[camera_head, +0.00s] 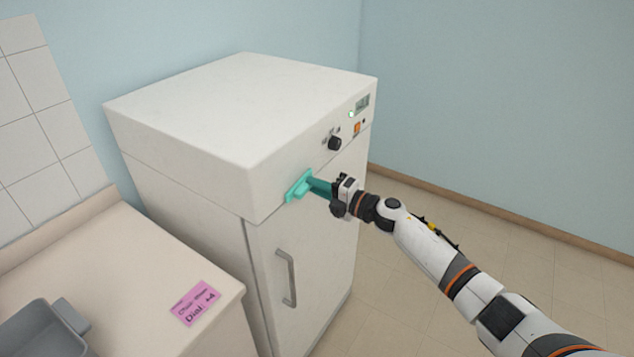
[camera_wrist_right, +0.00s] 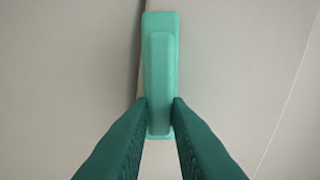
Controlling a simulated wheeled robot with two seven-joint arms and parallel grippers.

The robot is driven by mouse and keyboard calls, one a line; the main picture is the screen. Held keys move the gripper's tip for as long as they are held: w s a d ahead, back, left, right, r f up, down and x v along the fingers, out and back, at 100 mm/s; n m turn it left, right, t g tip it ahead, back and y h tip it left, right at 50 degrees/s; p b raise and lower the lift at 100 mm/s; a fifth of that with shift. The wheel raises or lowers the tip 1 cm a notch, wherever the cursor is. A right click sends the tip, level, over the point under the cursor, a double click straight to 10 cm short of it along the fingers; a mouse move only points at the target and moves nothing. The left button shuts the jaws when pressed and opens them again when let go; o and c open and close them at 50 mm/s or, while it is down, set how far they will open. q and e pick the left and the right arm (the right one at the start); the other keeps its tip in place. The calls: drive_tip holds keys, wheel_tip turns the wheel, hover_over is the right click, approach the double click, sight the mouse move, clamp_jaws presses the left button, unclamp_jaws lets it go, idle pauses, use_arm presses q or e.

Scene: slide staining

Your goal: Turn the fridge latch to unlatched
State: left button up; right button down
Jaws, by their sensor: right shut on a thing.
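The white fridge (camera_head: 290,240) stands against the blue wall with its door closed. The teal latch (camera_head: 297,188) is on its front, at the seam between the top panel and the door. My right gripper (camera_head: 318,187) reaches it from the right. In the right wrist view the latch (camera_wrist_right: 160,60) is a long teal bar, and my right gripper's dark green fingers (camera_wrist_right: 160,112) are shut on its near end, one on each side. The tips hide part of that end. My left gripper is not in view.
A grey door handle (camera_head: 287,278) is below the latch. A black dial (camera_head: 334,143) and a small display (camera_head: 362,103) are on the top panel. A counter (camera_head: 130,250) at left holds a pink note (camera_head: 195,303) and a grey tray (camera_head: 40,335). Floor at right is clear.

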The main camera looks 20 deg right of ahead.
drive_tip(key=shift+m, duration=0.6)
drive_tip(key=shift+f, duration=0.15)
drive_tip(key=c, duration=1.4)
unclamp_jaws()
drive_tip(key=shift+o, duration=0.2)
drive_tip(key=b+v, duration=0.3)
drive_tip(key=v, duration=0.9)
drive_tip(key=shift+b, duration=0.4)
drive_tip(key=shift+d, duration=0.1)
